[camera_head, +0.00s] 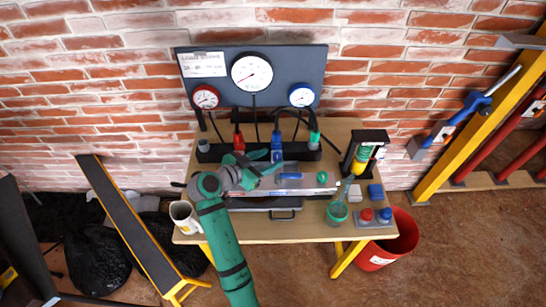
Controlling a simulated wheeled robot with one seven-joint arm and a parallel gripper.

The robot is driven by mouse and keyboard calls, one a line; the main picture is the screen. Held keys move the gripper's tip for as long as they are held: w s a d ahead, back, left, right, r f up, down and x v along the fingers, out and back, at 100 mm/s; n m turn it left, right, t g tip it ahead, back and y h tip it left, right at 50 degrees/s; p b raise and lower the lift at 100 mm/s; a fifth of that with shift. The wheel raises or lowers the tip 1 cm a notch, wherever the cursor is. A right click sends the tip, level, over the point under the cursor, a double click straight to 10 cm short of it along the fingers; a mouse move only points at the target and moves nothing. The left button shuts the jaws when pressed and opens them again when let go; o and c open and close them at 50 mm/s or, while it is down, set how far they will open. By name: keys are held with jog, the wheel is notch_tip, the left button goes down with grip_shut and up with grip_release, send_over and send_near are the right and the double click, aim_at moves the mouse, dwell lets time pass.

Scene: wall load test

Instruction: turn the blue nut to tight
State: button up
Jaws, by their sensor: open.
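A blue fitting (277,143), probably the blue nut, stands in the dark rail at the back of the bench, between a red one (239,141) and a green one (314,137). Its exact shape and how tight it sits are too small to tell. My green arm reaches up from the bottom of the view. My gripper (268,166) is open, just in front of and below the blue fitting. Whether it touches the fitting cannot be told. The gripper partly covers the rail and bench there.
A gauge panel (290,65) with a white, a red and a blue dial stands behind. On the bench (255,231) are a white mug (184,215), a green flask (337,211) and a small black stand (363,153). A red bucket (404,241) stands at the right.

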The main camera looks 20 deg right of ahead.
jog(key=v, duration=0.8)
jog(key=shift+f, duration=0.1)
